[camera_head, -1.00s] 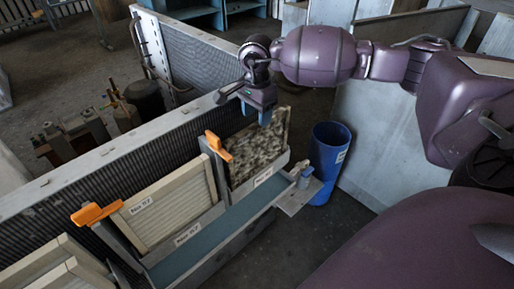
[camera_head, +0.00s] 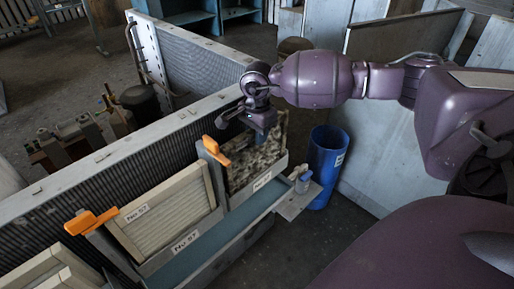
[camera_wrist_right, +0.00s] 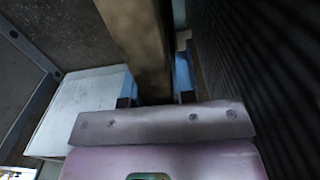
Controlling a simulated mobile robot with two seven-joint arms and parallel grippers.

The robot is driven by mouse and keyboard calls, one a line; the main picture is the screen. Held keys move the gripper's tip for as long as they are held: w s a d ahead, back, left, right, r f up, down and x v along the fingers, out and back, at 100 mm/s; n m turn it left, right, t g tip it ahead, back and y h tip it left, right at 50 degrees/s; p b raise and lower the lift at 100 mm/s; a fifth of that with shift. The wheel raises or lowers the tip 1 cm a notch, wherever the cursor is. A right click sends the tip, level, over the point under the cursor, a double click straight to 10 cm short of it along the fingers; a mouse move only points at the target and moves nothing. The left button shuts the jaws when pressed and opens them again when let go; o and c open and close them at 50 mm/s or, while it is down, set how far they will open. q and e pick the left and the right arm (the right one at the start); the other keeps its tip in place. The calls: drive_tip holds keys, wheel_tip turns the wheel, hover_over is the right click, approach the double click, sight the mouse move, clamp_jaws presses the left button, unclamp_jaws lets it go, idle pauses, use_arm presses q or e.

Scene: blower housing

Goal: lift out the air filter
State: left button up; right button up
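The air filter (camera_head: 248,165), a soiled, mottled panel in a pale frame, sits in the right-hand slot of the grey blower housing (camera_head: 128,162). My right gripper (camera_head: 262,135) comes from above onto its top edge. In the right wrist view, the filter's edge (camera_wrist_right: 142,45) runs between the two blue fingertips (camera_wrist_right: 155,88), which lie close against both sides; the gripper looks shut on it. The filter's lower part is hidden in its slot. An orange latch (camera_head: 216,151) stands at the slot's left post, turned aside. My left gripper is not in view.
A cleaner filter (camera_head: 168,215) sits in the middle slot, with another orange latch (camera_head: 91,221) at its upper left. A blue bin (camera_head: 326,165) stands right of the housing. A ribbed wall (camera_head: 80,195) rises directly behind the filters.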

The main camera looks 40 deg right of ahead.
clamp_jaws()
wheel_tip(320, 180, up, 20)
drive_tip(key=p, duration=0.2)
drive_tip(key=shift+p, duration=0.35)
